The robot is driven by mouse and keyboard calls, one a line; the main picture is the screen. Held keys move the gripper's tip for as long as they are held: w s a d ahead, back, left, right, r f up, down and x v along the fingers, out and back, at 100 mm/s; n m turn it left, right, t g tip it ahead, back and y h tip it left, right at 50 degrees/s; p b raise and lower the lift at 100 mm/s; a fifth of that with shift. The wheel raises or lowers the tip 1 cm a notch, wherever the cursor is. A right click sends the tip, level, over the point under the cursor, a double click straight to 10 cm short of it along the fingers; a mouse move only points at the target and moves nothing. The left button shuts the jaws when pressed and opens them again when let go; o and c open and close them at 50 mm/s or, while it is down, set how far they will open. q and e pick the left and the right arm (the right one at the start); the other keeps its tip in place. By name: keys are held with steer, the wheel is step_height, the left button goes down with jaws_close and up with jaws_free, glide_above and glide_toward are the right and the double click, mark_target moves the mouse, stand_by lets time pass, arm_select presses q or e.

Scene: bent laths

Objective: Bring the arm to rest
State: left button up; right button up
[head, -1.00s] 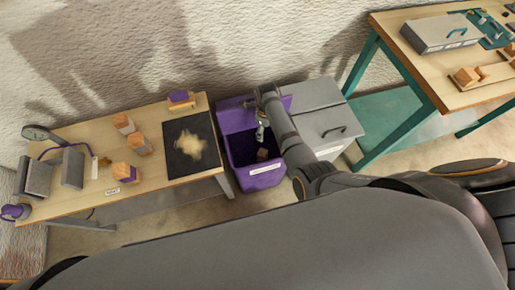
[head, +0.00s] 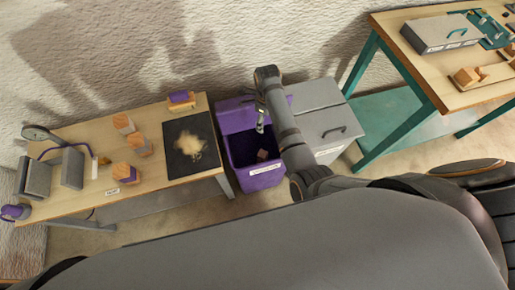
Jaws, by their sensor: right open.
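My right gripper (head: 260,127) hangs over the purple bin (head: 238,118), open and empty. Its arm reaches up from the lower right, past the bin's right side. A small brownish block (head: 262,154) lies inside the bin, below the gripper and apart from it. My left gripper is not in the head view.
Left of the bin stands a wooden table (head: 75,200) with a dark mat (head: 183,165) bearing a pale dusty pile, several wooden blocks and a grey device. A grey cabinet (head: 322,108) stands right of the bin. A teal-legged workbench (head: 395,35) is at the upper right.

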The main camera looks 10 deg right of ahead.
stand_by(0.4)
steer(key=s+d+n+t, duration=0.2)
steer(key=s+d+n, duration=0.65)
steer(key=n, duration=0.25)
steer(key=s+r+n+t, duration=0.2)
steer(key=s+r+n, duration=0.8)
steer(key=n, duration=0.6)
steer(key=s+d+f+g+h, duration=0.1)
steer(key=s+d+f, duration=0.1)
steer(key=f, duration=1.2)
steer(key=s+d+f+g, duration=0.1)
steer(key=f, duration=1.3)
steer(key=s+d+f, duration=0.1)
steer(key=s+f, duration=1.5)
steer(key=s, duration=0.3)
steer(key=shift+d+f+m+g, duration=0.25)
steer(key=shift+d+m+g, duration=0.05)
steer(key=shift+g, duration=0.1)
